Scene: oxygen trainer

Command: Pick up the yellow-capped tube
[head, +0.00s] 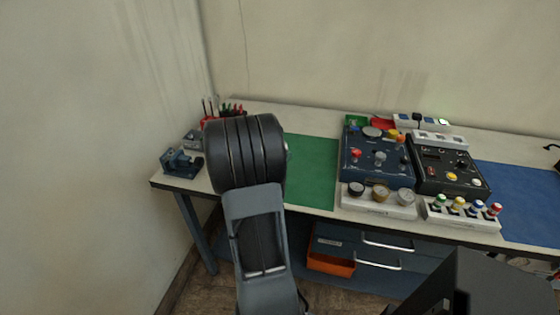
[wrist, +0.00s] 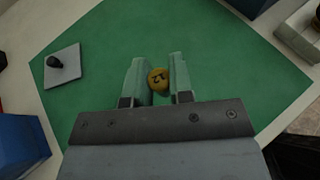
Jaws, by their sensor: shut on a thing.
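My gripper (wrist: 157,75) is shut on a round, yellow-topped thing (wrist: 158,79) with dark marks on its top. It sits between the two pale green fingers above or on the green mat; its body below the top is hidden, so I cannot tell whether it is a tube. In the head view my arm hides the gripper and what it holds. A yellow-capped tube (head: 460,203) stands in the white rack (head: 462,218) at the right front of the bench, between a green-capped and a blue-capped one, with a red-capped one at the end.
The green mat (head: 311,172) is mostly clear. A grey plate with a black knob (wrist: 62,64) lies on its left side. Right of the mat stand two control boxes (head: 378,158) and a white block of dials (head: 377,205). A blue vise (head: 182,163) stands at the left edge.

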